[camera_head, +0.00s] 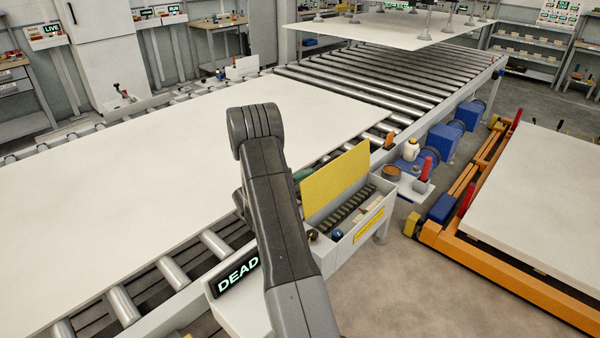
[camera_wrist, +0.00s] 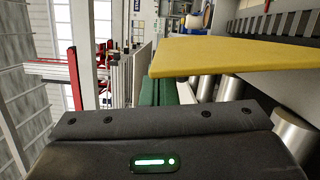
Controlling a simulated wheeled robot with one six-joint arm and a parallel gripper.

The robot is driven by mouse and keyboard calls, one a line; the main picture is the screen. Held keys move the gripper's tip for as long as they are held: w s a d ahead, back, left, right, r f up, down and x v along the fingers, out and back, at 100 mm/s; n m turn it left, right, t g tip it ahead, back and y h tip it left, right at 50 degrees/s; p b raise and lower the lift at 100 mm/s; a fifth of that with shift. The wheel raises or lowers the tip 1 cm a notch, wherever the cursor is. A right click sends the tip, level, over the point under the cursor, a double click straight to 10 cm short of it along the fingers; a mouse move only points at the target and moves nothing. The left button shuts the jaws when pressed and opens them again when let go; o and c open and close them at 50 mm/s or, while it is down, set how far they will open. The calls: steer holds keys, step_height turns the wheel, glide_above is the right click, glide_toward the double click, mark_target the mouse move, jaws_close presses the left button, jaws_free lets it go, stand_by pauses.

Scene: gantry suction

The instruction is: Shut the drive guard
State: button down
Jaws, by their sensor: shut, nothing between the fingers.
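The drive guard is a yellow lid (camera_head: 335,181) standing raised at the conveyor-side edge of an open grey box (camera_head: 375,222). A dark toothed chain or rack (camera_head: 350,205) shows uncovered inside the box. In the wrist view the yellow lid (camera_wrist: 235,55) reaches across the upper right, just beyond my gripper (camera_wrist: 165,118), with the toothed part (camera_wrist: 283,22) behind it. My gripper is shut and empty; its dark body fills the bottom of that view. In the head view my own arm hides the gripper, and I cannot tell whether it touches the lid.
A large white sheet (camera_head: 150,165) lies on the roller conveyor (camera_head: 400,75) behind the box. A lit "DEAD" sign (camera_head: 238,278) is left of my arm. A small shelf (camera_head: 408,185) with a bottle and a red handle adjoins the box. An orange cart (camera_head: 500,258) stands right, with bare floor between.

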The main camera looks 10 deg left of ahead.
stand_by(0.3)
steer(key=shift+s+d+f+m+b, duration=0.1)
steer(key=shift+s+d+m+b, duration=0.25)
steer(key=shift+b, duration=0.8)
steer(key=shift+s+d+r+m+b, duration=0.25)
steer(key=shift+d+r+m+b, duration=0.15)
steer(key=shift+b, duration=0.35)
steer(key=b+v, duration=0.3)
steer(key=v, duration=1)
steer(key=w+f+n+b, duration=0.1)
steer(key=w+b, duration=0.1)
steer(key=w, duration=0.5)
steer(key=w+d+p, duration=0.2)
steer(key=w+d, duration=0.2)
steer(key=d, duration=0.6)
steer(key=shift+r+p, duration=0.35)
steer(key=shift+r, duration=0.1)
